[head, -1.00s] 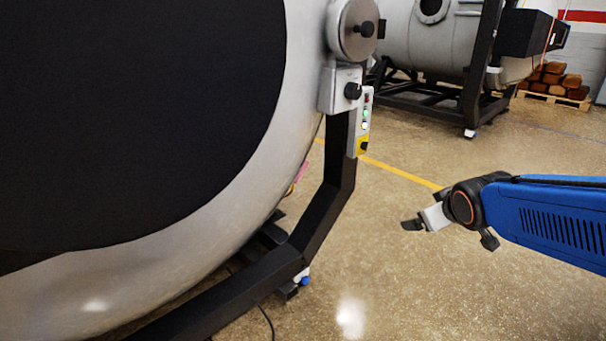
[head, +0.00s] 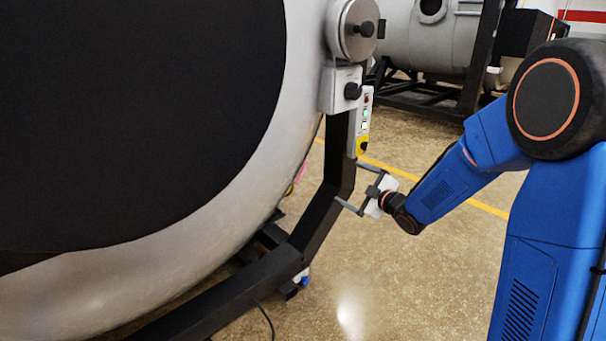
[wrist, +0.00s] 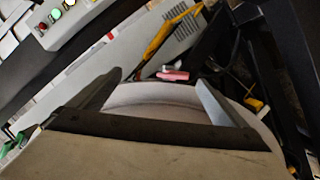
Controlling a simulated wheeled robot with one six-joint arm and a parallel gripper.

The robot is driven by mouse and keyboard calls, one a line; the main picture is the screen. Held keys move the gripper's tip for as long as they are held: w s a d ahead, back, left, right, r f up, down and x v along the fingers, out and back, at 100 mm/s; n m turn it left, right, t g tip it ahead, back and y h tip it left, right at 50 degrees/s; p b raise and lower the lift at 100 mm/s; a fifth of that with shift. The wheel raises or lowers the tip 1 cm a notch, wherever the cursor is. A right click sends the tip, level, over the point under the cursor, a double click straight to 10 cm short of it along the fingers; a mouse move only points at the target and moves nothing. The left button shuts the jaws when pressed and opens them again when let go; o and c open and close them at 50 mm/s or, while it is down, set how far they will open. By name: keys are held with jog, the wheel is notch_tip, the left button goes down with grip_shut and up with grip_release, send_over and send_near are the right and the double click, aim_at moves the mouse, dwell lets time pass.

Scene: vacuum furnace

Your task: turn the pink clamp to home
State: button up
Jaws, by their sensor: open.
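The pink clamp (wrist: 173,75) shows in the wrist view as a small pink handle on the furnace, beyond my gripper and between its two fingers in the picture. In the head view only a sliver of the pink clamp (head: 301,171) shows behind the round door's rim, beside the black frame post. My gripper (head: 340,183) is open and empty, with its fingers pointing left at the black post. Its fingers also show in the wrist view (wrist: 158,88), spread apart. It is not touching the clamp.
The large round furnace door (head: 215,210) fills the left side. A black frame post (head: 335,165) stands between my gripper and the clamp in the head view. A control box with lights (head: 365,120) hangs above my gripper. Open floor (head: 420,290) lies below.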

aim_at(303, 174)
jog(key=w+a+f+n+y, duration=0.1)
jog(key=w+a, duration=0.3)
jog(key=a, duration=0.1)
jog(key=w+a+f+n+y, duration=0.1)
jog(key=w+a, duration=0.3)
jog(key=a, duration=0.2)
jog(key=w+a+f+y, duration=0.1)
jog(key=w+a+y, duration=0.1)
jog(key=w+a, duration=0.2)
jog(key=shift+w+a+n+g, duration=0.2)
jog(key=shift+a, duration=0.3)
jog(key=shift+w+a+n+g, duration=0.15)
jog(key=shift+a+n+g, duration=0.05)
jog(key=shift+a, duration=0.25)
